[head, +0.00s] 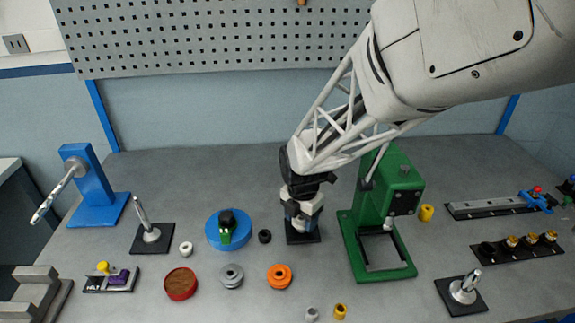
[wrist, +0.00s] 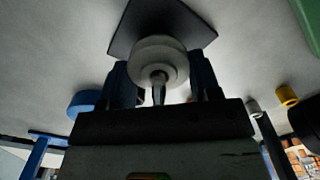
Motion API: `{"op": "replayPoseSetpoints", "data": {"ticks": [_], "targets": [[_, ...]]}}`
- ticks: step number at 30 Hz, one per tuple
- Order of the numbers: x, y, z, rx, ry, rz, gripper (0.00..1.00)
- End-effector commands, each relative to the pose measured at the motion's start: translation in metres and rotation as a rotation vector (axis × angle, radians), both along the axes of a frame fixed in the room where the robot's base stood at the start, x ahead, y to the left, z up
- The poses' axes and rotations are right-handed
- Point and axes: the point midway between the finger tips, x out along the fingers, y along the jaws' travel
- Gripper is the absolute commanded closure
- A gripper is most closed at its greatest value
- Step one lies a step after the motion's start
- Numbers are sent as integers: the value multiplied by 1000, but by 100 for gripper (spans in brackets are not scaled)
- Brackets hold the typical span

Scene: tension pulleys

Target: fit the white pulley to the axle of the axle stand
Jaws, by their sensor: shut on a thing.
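The white pulley (head: 303,207) is between the fingers of my gripper (head: 302,215), low over a dark square base plate (head: 303,237) in the middle of the table. In the wrist view the white pulley (wrist: 158,57) sits between the two blue fingers of my gripper (wrist: 160,85), which is shut on it. A metal axle tip (wrist: 158,90) sticks out of the pulley's middle toward the camera, so the pulley looks to be around the axle of the axle stand. The stand's dark plate (wrist: 165,20) lies behind it. Whether the pulley rests on a seat is hidden.
A green press frame (head: 385,210) stands close on the right. Other posts on dark plates stand at left (head: 150,235) and front right (head: 463,290).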

Motion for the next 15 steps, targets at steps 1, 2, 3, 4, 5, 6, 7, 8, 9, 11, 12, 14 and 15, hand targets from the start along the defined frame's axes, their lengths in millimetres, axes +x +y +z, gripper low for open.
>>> {"op": "replayPoseSetpoints", "data": {"ticks": [1,2,3,4,5,6,7,8,9,11,12,14,15], "targets": [[0,0,-1,0,0,0,68],[0,0,-2,0,0,0,68],[0,0,-2,-1,1,0,68],[0,0,-3,-1,1,0,68],[0,0,-4,-1,1,0,68],[0,0,-5,0,1,0,68],[0,0,-6,-1,1,0,68],[0,0,-6,-1,1,0,68],[0,0,-7,-1,1,0,68],[0,0,-9,0,0,0,68],[0,0,-9,0,0,0,68],[0,0,-9,0,0,0,68],[0,0,-9,0,0,0,68]]}}
